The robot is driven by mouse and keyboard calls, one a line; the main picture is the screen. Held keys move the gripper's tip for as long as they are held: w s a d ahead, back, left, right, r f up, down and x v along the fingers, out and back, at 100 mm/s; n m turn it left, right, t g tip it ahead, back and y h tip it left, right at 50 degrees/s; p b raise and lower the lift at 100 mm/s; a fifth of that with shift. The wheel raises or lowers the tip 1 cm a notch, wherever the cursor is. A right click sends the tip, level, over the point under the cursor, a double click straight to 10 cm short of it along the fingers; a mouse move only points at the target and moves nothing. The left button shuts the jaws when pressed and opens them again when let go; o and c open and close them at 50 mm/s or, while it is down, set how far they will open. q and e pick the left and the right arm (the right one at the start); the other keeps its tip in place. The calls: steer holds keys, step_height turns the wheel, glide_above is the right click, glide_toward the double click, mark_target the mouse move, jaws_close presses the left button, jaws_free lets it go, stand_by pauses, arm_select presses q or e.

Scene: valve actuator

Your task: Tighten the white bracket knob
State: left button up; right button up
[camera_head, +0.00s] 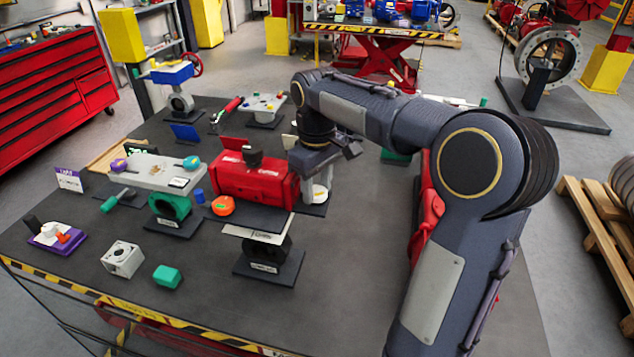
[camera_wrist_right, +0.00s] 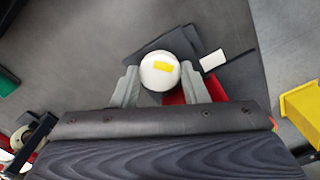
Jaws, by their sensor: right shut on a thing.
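The white bracket knob (camera_wrist_right: 160,71) is round with a yellow mark on top. In the wrist view it sits between the two grey fingers of my right gripper (camera_wrist_right: 162,86), which is shut on it from both sides. In the head view my right gripper (camera_head: 318,182) reaches down just right of the red actuator body (camera_head: 255,180), and the white knob shows low between its fingers. The wrist hides most of the bracket around the knob. My left gripper is not in view.
An orange knob (camera_head: 223,206) is at the red body's left front. A grey plate assembly (camera_head: 155,172) stands further left. A white cube part (camera_head: 122,259) and green block (camera_head: 167,276) lie near the front edge. The dark tabletop (camera_head: 345,275) is clear at front right.

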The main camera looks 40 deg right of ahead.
steer(key=shift+m, duration=0.3)
steer(key=o, duration=1)
